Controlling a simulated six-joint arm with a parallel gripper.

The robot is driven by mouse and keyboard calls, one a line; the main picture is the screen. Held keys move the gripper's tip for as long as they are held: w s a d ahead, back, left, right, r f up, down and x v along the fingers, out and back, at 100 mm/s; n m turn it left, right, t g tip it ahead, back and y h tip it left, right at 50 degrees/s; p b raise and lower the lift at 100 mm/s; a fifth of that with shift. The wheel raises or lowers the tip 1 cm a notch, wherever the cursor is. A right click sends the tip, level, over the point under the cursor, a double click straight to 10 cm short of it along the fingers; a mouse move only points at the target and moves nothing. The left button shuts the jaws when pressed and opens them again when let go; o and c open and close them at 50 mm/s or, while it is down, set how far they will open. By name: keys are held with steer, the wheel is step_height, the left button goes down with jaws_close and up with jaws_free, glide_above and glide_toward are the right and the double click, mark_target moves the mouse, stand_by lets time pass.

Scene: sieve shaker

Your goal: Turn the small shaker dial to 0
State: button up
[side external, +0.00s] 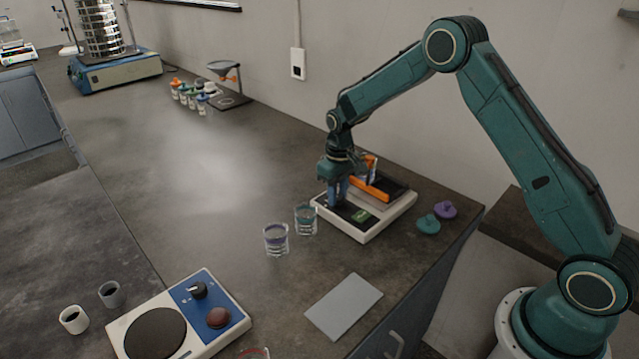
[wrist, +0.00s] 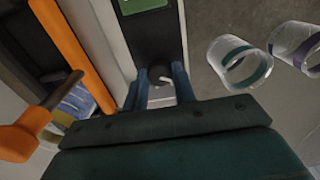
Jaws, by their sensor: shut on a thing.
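The small shaker (side external: 384,222) is a white box with a dark top, an orange bar and a green display (side external: 361,215). It stands on the bench below my arm. Its dark dial (wrist: 159,75) shows between my fingertips in the wrist view, with a small pale mark on it. My gripper (side external: 337,196) points down at the shaker's left end and is shut on the dial; it also shows in the wrist view (wrist: 160,82). The fingers hide the dial in the side view, and I cannot read its setting.
Two glass beakers with coloured bands (side external: 276,239) (side external: 306,219) stand close left of the shaker. Green (side external: 428,224) and purple (side external: 445,210) pieces lie to its right. A grey plate (side external: 343,306) and a hotplate with a knob (side external: 178,320) are nearer the camera. The bench's middle left is clear.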

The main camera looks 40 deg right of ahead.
mark_target(338, 196)
steer(key=o, duration=1)
steer(key=shift+r, duration=0.15)
step_height(338, 196, up, 14)
steer(key=shift+f, duration=0.2)
